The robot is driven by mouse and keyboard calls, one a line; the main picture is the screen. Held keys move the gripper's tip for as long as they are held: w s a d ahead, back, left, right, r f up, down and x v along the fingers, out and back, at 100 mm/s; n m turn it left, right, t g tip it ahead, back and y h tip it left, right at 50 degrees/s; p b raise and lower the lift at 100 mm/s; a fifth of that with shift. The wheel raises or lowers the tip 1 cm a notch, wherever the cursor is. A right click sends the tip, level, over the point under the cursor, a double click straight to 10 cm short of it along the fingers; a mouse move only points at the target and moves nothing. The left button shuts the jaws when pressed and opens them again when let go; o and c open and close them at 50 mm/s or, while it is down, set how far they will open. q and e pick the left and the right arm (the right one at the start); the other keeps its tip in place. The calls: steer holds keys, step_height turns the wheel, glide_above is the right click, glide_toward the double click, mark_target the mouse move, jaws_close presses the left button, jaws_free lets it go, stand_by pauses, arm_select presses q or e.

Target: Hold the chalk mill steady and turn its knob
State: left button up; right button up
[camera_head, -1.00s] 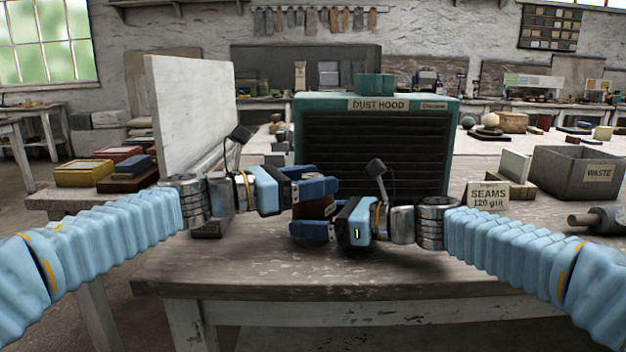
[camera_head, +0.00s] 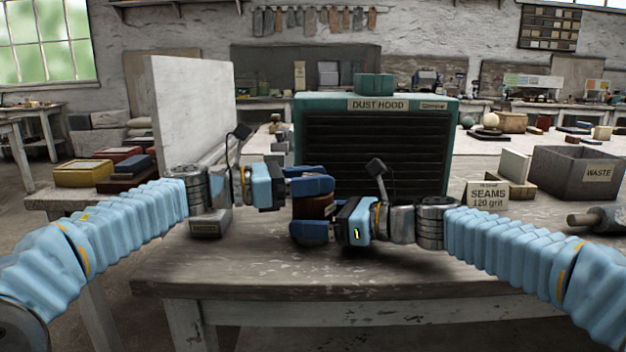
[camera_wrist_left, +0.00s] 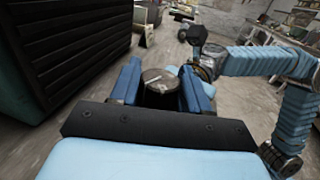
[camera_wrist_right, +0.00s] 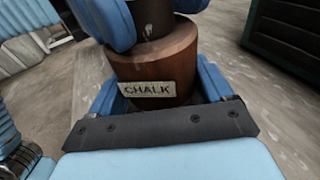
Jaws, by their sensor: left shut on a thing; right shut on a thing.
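The chalk mill (camera_head: 314,208) stands upright at the bench, a reddish-brown body with a dark upper part, mostly hidden by my grippers in the head view. In the right wrist view its brown body (camera_wrist_right: 160,58) carries a label reading CHALK. My right gripper (camera_head: 314,231) is shut around the lower body, from the right. My left gripper (camera_head: 318,182) comes in from the left, above it, and is shut on the mill's dark knob (camera_wrist_left: 160,88). The left wrist view shows the knob's round top between the two blue fingers.
A green dust hood (camera_head: 375,150) stands close behind the mill. A grey waste bin (camera_head: 575,180), a seams sign (camera_head: 487,196) and a metal tool (camera_head: 598,220) are on the right. A small labelled grey block (camera_head: 209,224) sits under my left wrist. The bench front (camera_head: 330,275) is clear.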

arm_select(q)
steer(key=shift+m+g, duration=1)
steer(key=shift+g, duration=0.4)
steer(key=o, duration=0.9)
steer(key=shift+o, duration=0.2)
steer(key=a, duration=1.2)
steer(key=shift+s, duration=0.45)
arm_select(e)
steer(key=o, duration=1)
steer(key=shift+c, duration=0.2)
